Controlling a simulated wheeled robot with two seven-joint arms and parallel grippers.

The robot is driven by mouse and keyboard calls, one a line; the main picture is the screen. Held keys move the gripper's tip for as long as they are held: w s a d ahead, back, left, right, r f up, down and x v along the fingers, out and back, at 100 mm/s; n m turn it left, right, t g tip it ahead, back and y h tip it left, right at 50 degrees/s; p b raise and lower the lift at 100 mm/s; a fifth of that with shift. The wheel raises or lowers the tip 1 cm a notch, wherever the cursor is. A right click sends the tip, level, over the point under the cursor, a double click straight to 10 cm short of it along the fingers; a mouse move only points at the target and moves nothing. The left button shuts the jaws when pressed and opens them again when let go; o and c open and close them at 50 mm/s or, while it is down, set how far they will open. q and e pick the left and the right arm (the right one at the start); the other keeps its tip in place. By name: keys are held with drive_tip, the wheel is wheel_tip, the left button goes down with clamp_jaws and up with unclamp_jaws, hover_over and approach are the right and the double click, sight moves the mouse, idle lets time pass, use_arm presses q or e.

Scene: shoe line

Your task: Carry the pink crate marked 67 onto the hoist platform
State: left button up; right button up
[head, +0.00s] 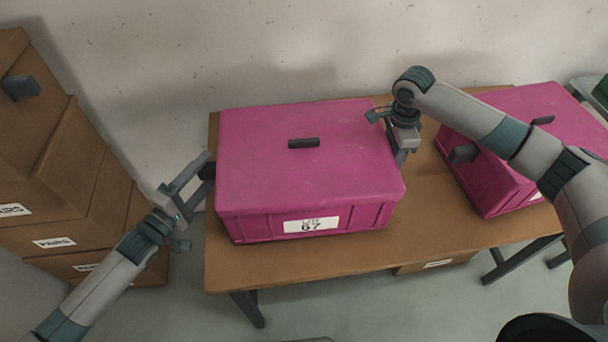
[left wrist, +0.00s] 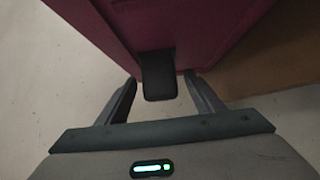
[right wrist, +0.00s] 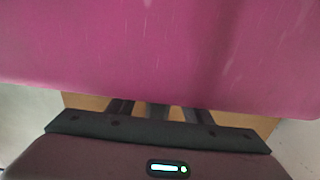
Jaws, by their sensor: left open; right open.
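The pink crate marked 67 (head: 310,170) sits lidded on a brown wooden table (head: 440,240), its white label (head: 312,225) facing me. A dark handle (left wrist: 158,75) sticks out of its left side. My left gripper (head: 203,172) is at that side, and in the left wrist view its open fingers (left wrist: 163,100) stand on either side of the handle. My right gripper (head: 404,156) is open at the crate's right side. In the right wrist view the crate's lid (right wrist: 160,45) hides most of its fingers (right wrist: 158,112). I cannot recognise the hoist platform in these views.
A second pink crate (head: 485,187) stands on the table at the right, partly behind my right arm. Brown cartons (head: 85,195) are stacked at the left. A wall (head: 300,50) is close behind the table. A carton (head: 436,264) shows under the table.

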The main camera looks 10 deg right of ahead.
use_arm(q)
drive_tip(key=shift+w+d, duration=0.1)
drive_tip(key=shift+d, duration=0.05)
use_arm(e)
drive_tip(key=shift+f, duration=0.15)
use_arm(q)
drive_tip(key=c, duration=0.9)
use_arm(e)
drive_tip(key=c, duration=0.9)
use_arm(q)
clamp_jaws()
use_arm(e)
clamp_jaws()
use_arm(q)
drive_tip(key=shift+r, duration=0.2)
use_arm(e)
drive_tip(key=shift+w+r, duration=0.1)
drive_tip(key=shift+r, duration=0.1)
